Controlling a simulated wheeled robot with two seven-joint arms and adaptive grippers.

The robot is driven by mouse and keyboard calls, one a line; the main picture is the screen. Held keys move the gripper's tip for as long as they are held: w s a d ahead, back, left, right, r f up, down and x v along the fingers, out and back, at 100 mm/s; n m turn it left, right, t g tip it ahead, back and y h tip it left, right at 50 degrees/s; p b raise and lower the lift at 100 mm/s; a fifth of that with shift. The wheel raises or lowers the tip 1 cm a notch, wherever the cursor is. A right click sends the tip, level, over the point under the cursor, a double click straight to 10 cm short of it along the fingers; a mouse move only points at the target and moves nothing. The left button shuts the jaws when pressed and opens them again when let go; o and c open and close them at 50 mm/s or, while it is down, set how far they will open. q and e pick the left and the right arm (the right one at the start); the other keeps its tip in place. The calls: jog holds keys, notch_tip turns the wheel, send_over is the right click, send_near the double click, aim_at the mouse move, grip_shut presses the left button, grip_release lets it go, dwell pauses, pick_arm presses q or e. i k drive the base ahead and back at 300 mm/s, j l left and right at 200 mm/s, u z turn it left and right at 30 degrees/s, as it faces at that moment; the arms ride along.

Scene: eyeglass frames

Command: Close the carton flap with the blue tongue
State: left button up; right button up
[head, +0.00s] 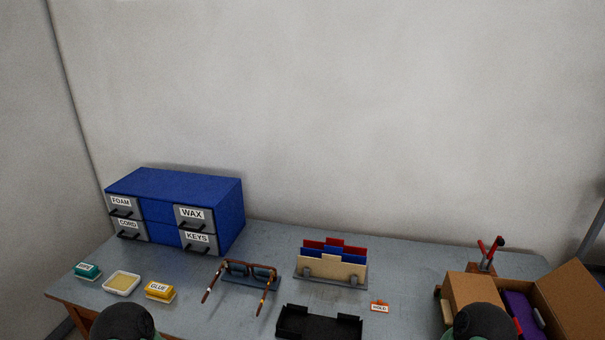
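An open brown cardboard carton (585,280) stands at the right end of the table, cut off by the bottom edge of the head view. One flap stands raised on its left side and a larger one slants up on its right side. A purple item (522,312) and a pale item lie inside, with a bit of red beside them. I cannot make out a blue tongue on either flap. Only dark rounded parts of my two arms show at the bottom edge, one at the left and one in front of the carton. Neither gripper's fingers show.
A blue drawer cabinet (190,185) stands at the back left. Eyeglasses (243,274) rest on a stand, near a card holder (331,265), a black tray (318,323) and a red-handled tool (489,250) in a holder. A white dish (121,284) and small labelled boxes lie front left.

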aim_at(577, 300)
jog(key=l, duration=0.45)
jog(key=k+l+u, duration=0.15)
jog(key=l, duration=0.25)
jog(key=k+l, duration=0.1)
jog(key=l, duration=0.35)
jog(key=k+l+u, duration=0.1)
jog(key=l, duration=0.3)
jog(key=k+l+u, duration=0.1)
jog(key=l, duration=0.3)
jog(key=k+l, duration=0.1)
jog(key=l, duration=0.3)
jog(key=k+l+u, duration=0.1)
jog(key=l, duration=0.3)
jog(key=k+l+u, duration=0.1)
jog(key=l, duration=0.3)
jog(key=k, duration=0.1)
